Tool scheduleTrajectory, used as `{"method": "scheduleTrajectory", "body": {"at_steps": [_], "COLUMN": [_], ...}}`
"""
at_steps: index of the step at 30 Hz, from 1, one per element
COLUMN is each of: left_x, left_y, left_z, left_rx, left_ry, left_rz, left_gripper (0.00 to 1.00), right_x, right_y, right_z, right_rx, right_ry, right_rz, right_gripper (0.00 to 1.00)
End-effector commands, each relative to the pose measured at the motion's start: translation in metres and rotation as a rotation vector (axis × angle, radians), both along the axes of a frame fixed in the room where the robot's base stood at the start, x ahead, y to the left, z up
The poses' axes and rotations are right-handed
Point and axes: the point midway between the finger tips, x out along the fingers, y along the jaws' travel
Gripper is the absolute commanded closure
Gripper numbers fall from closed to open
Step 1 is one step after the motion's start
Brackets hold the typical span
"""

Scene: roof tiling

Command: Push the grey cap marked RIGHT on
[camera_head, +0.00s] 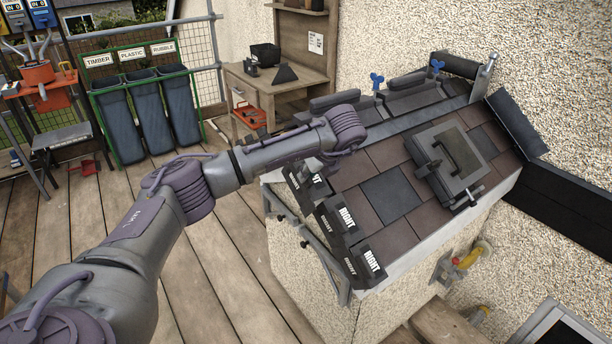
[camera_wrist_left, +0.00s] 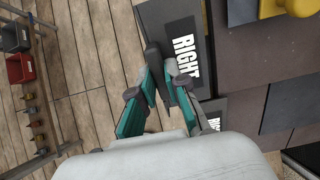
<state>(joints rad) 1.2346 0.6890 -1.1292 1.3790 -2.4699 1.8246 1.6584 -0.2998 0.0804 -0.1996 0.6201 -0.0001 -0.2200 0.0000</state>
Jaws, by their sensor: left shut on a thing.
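Dark grey caps with white RIGHT labels sit along the left sloping edge of the small roof. In the head view, one cap (camera_head: 372,262) is lowest, another (camera_head: 346,218) is above it, and the top one (camera_head: 318,181) is partly covered by my left arm. In the left wrist view, my left gripper (camera_wrist_left: 161,68) is shut on the outer edge of a grey cap marked RIGHT (camera_wrist_left: 187,45). A second marked cap (camera_wrist_left: 215,112) lies just beside it. My left fingers are hidden behind the wrist in the head view. My right gripper is out of view.
Blue-topped clamps (camera_head: 377,81) stand near the ridge. A wooden bench (camera_head: 262,84) stands behind, and waste bins (camera_head: 146,115) are at the back left.

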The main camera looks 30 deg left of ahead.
Motion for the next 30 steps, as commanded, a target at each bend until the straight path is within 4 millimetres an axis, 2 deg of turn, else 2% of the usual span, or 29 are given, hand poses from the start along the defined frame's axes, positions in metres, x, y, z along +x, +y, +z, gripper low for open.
{"method": "scheduleTrajectory", "body": {"at_steps": [16, 30], "left_x": [0.003, 0.013], "left_y": [-0.001, -0.006], "left_z": [0.000, 0.000], "left_rx": [0.000, 0.000], "left_ry": [0.000, -0.001], "left_rz": [0.000, -0.001], "left_gripper": [1.00, 1.00], "right_x": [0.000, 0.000], "right_y": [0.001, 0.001], "right_z": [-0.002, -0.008], "right_rx": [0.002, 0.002], "right_ry": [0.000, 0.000], "right_rz": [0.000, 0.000], "right_gripper": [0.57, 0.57]}}
